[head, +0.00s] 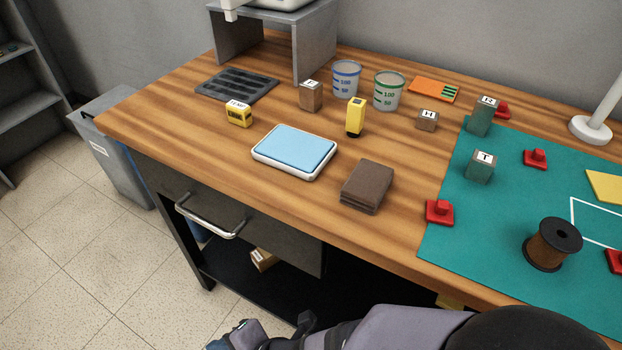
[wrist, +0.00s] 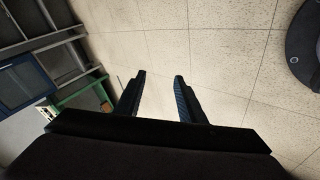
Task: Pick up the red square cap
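Several red caps with square bases and raised knobs lie on or beside the teal mat (head: 470,235). One red square cap (head: 440,212) is at the mat's left front edge. A second red cap (head: 536,158) is farther back, a third red cap (head: 502,111) is at the back, partly behind a grey-green block, and another red cap (head: 615,262) is cut by the right edge. My gripper (wrist: 160,76) is open and empty over the tiled floor in the wrist view, its two fingers apart. No cap shows in that view. In the head view my arm is low, in front of the table.
On the mat stand a brown spool (head: 551,245) and a block marked T (head: 481,166). The drawer handle (head: 208,218) juts out from the table front.

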